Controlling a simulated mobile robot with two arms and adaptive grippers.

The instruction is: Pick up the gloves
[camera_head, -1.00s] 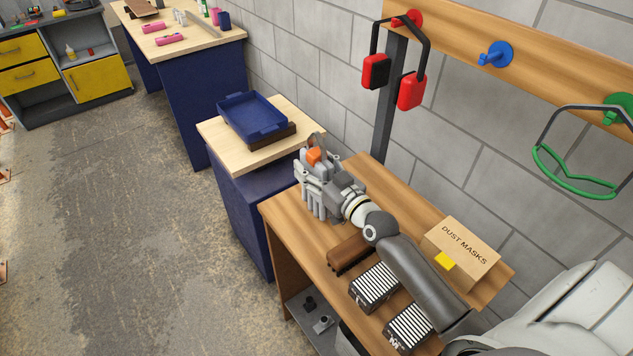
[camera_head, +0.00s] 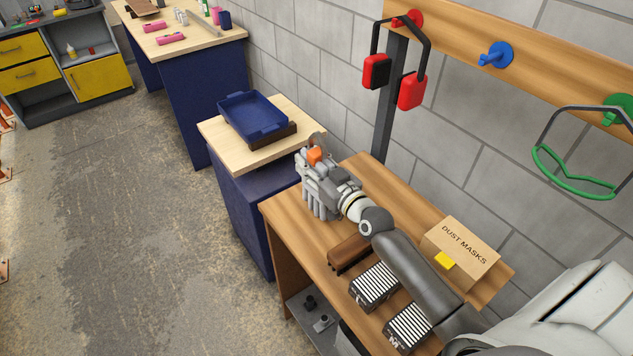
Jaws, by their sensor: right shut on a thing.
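The grey gloves (camera_head: 315,198) are at the far left end of the wooden workbench, with their fingers hanging downward. My right gripper (camera_head: 322,172) is shut on them; the gloves and the wrist hide most of its fingers. An orange patch (camera_head: 315,155) shows at the top of the held bundle. I cannot tell whether the gloves touch the bench top. My left gripper is not in view.
The wooden workbench (camera_head: 290,212) holds a brown brush (camera_head: 349,253), two striped boxes (camera_head: 374,287) and a dust masks box (camera_head: 461,252). A blue tray (camera_head: 252,117) stands on the side table beyond.

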